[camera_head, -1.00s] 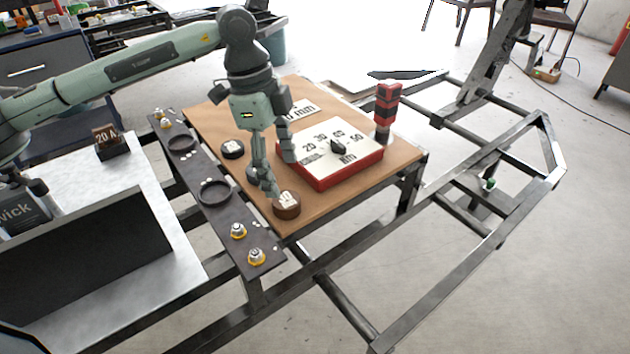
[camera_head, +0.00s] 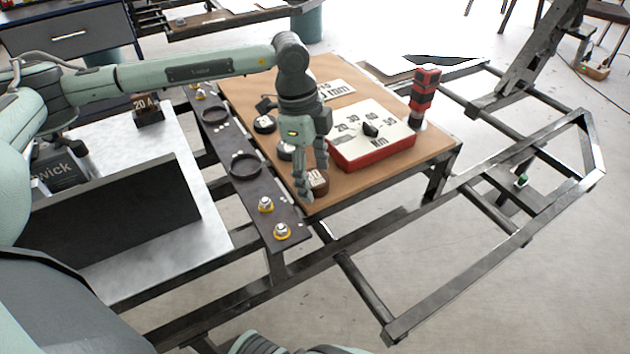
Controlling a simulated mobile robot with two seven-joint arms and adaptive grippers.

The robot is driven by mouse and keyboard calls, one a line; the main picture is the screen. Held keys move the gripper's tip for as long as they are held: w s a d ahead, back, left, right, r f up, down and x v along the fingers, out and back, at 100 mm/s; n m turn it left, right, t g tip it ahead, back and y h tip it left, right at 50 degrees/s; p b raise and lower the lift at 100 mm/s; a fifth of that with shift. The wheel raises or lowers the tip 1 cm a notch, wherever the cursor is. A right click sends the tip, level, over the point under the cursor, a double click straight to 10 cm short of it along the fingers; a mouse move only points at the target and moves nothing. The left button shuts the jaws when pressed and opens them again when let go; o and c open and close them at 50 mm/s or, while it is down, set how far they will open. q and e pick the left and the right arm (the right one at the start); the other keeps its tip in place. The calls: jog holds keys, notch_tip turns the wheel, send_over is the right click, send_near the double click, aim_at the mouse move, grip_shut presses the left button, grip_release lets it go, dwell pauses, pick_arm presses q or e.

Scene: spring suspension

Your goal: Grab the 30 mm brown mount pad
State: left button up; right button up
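The brown mount pad (camera_head: 318,181) is a short round disc with a pale top marked 30. It lies on the brown tabletop near the front corner. My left gripper (camera_head: 311,187) points down right at it. One finger is at the pad's left side and the other comes down behind it, with a gap between them. The fingers look apart, and contact with the pad cannot be made out. The fingers hide part of the pad's left and back. My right gripper is out of view.
A red box with a white numbered dial top (camera_head: 372,152) stands right of the pad, and a red-black tool (camera_head: 424,95) behind it. A dark rail (camera_head: 246,168) with rings and yellow-based bolts (camera_head: 282,231) runs along the left.

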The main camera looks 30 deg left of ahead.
pick_arm(q)
jog(key=c, duration=1.1)
jog(key=shift+r, duration=0.1)
